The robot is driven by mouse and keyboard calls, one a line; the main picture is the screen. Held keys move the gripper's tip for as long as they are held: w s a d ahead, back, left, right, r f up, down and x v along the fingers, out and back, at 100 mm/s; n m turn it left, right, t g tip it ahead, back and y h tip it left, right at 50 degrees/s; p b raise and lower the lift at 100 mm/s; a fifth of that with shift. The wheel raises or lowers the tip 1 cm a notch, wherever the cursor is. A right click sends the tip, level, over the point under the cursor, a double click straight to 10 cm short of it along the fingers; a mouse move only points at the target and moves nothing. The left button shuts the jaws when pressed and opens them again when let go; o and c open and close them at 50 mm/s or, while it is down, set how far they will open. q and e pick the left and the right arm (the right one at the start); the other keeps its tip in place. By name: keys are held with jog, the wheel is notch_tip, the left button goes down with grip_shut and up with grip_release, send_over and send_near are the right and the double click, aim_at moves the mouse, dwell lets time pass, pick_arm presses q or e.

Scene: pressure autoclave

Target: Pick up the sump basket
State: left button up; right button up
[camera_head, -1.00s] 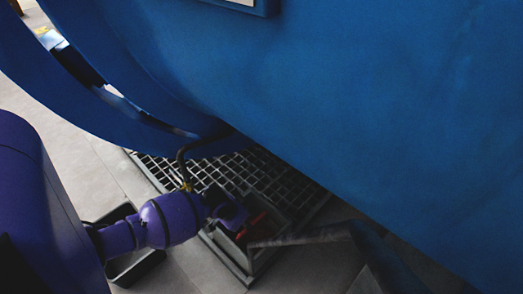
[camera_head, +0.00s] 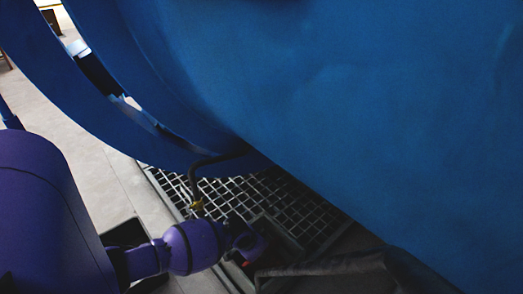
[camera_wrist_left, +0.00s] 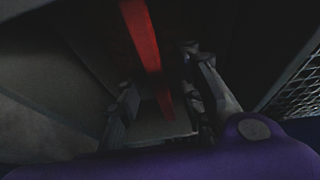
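A dark box-like opening beside the floor grating holds a red bar (camera_head: 252,251), which I take to be the sump basket's handle. The basket body is too dark and covered to make out. My left gripper (camera_head: 243,238) reaches down to it from the left in the head view. In the left wrist view the red bar (camera_wrist_left: 142,38) runs down between the two spread fingers of my left gripper (camera_wrist_left: 163,103). Gaps show on both sides of the bar, so the gripper looks open around it. My right gripper is not in view.
A large blue vessel (camera_head: 370,110) overhangs the work area. A metal grating (camera_head: 290,205) lies on the floor, with a bent pipe and brass fitting (camera_head: 197,205) at its left. A grey flat piece (camera_head: 335,266) crosses near the opening. A dark tray (camera_head: 122,232) stands behind my arm.

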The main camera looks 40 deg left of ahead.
pick_arm(q)
jog(key=shift+f, duration=0.2)
dwell(0.4)
grip_shut()
